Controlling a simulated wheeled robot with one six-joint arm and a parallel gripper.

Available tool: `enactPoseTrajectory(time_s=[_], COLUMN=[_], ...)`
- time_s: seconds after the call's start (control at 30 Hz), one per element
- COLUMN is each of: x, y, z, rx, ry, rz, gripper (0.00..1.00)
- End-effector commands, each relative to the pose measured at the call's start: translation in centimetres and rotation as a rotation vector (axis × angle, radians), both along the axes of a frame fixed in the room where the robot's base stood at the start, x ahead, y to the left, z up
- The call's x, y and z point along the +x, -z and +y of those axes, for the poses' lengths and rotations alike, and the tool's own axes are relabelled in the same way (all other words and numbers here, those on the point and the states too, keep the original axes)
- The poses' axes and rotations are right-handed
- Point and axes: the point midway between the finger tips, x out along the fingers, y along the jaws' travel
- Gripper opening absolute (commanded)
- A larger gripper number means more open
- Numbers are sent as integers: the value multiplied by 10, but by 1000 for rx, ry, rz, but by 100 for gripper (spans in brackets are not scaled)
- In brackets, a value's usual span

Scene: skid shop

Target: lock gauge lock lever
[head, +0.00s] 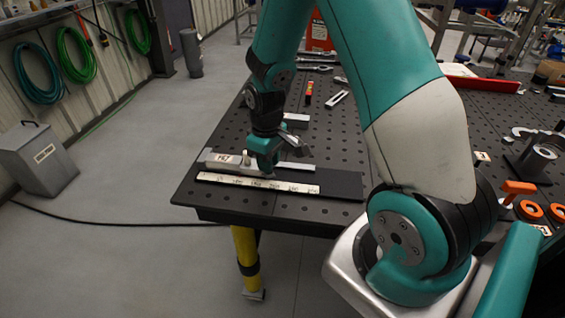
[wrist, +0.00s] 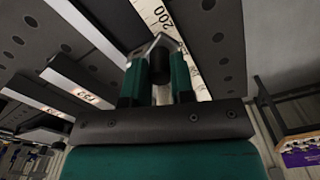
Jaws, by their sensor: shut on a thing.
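The gauge lies along the front left corner of the black table, with a silver labelled block (head: 224,162), a silver bar and a cream scale strip (head: 258,184). The scale also shows in the wrist view (wrist: 163,14), passing behind the fingers. My gripper (head: 265,168) is down at the gauge, just right of the block. In the wrist view its two green fingers are closed around a dark, round lock lever (wrist: 160,66), below a silver bracket. The lever is hidden by the fingers in the head view, so its angle cannot be told.
The perforated table (head: 335,120) has wrenches and a small red level (head: 309,88) behind the gauge. Orange rings (head: 530,210) and a metal clamp (head: 538,158) stand at the right.

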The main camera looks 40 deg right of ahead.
Motion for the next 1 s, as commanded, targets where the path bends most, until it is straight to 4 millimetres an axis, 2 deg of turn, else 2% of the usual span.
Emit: enactPoseTrajectory(time_s=[1.0], x=[10], y=[0], z=[13], rx=[1], ry=[0], rz=[0], gripper=[15])
